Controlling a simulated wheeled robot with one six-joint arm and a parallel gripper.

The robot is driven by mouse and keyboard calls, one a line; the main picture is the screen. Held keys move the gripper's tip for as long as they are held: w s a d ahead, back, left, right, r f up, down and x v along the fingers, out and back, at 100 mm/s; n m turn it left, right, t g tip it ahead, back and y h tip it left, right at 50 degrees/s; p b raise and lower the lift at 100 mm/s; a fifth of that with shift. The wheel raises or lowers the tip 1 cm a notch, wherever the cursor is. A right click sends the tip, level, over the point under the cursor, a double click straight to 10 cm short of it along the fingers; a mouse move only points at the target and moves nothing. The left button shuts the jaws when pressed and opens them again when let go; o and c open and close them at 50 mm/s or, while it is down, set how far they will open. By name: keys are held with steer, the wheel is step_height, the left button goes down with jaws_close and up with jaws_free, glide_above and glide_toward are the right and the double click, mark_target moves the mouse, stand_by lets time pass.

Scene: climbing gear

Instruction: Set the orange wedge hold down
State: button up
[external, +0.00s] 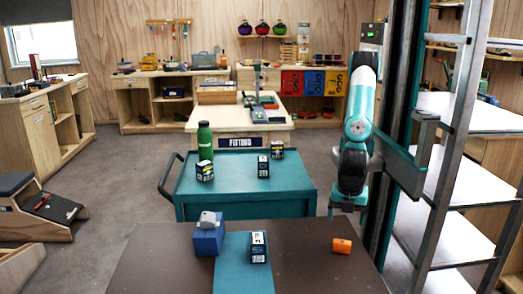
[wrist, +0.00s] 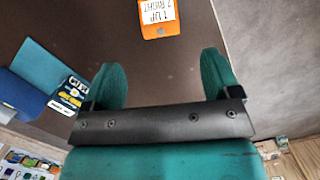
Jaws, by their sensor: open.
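The orange wedge hold (external: 342,245) lies on the right part of the brown table top. In the wrist view the orange hold (wrist: 160,22) shows at the top edge, with a white label printed in dark letters, and is partly cut off by the frame. My gripper (external: 347,206) hangs above the table near its right edge, apart from the hold. In the wrist view my gripper (wrist: 160,78) has its two teal fingers spread wide, with only brown table between them. Nothing is held.
On the brown table (external: 150,265) a blue block with a grey piece on top (external: 208,233) stands left of a teal mat (external: 230,275). A dark box (external: 258,248) stands on the mat. Behind is a teal cart (external: 230,185) with a green bottle (external: 205,140) and small boxes.

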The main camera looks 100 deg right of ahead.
steer(key=w+d+r+m+y, duration=0.1)
steer(key=w+d+r+m, duration=0.15)
steer(key=d+r, duration=0.35)
steer(key=w+d+r+m+y, duration=0.1)
steer(key=w+d+r+y, duration=0.2)
steer(key=d, duration=0.6)
steer(key=s+d+r+m, duration=0.1)
steer(key=s+d+r, duration=0.1)
steer(key=d, duration=0.3)
steer(key=s+d+r+m+y, duration=0.1)
steer(key=s+d+r+m, duration=0.1)
steer(key=s+d, duration=0.2)
steer(key=shift+d+r+t+y, duration=0.2)
steer(key=shift+d+t+y, duration=0.1)
steer(key=shift+d, duration=0.4)
steer(key=shift+w+r+p, duration=0.1)
steer(key=shift+r+p, duration=1)
